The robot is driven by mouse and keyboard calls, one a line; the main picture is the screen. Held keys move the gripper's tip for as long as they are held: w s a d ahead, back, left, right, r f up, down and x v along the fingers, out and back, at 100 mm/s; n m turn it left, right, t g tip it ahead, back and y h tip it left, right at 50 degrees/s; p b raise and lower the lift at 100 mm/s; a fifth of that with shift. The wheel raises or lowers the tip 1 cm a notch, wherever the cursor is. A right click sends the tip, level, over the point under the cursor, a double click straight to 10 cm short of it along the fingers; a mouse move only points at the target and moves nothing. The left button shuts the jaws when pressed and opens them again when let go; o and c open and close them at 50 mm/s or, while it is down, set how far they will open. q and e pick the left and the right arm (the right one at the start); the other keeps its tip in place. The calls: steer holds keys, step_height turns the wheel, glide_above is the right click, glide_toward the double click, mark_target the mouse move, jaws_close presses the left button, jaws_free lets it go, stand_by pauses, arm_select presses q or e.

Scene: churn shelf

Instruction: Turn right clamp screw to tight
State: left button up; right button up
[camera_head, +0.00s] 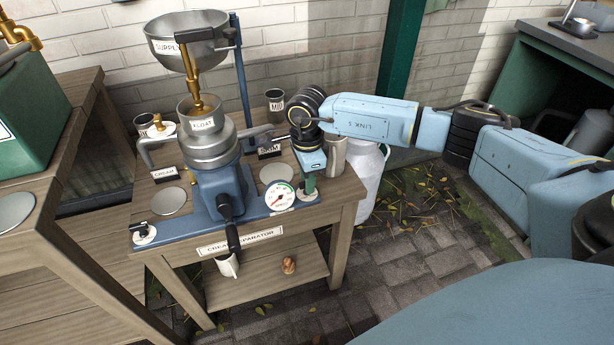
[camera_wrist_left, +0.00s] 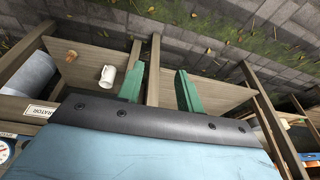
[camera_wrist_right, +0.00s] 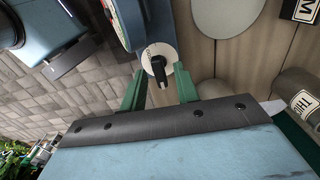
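The right clamp screw (camera_wrist_right: 159,68) has a black handle on a round white plate, at the end of the blue base of the cream separator (camera_head: 210,170). My right gripper (camera_wrist_right: 160,84) is open, with one green finger on each side of the handle. I cannot tell whether they touch it. In the head view the right gripper (camera_head: 308,188) points down over the right end of the base and mostly hides this screw. The left clamp screw (camera_head: 142,232) stands at the base's left end. My left gripper (camera_wrist_left: 160,90) is open and empty, with its fingers apart.
A crank handle (camera_head: 232,235) sticks out at the front. A lower shelf (camera_head: 255,292) holds a white mug (camera_head: 228,265). A milk can (camera_head: 368,180) stands right of the table.

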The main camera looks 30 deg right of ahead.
steer(key=shift+r, duration=0.15)
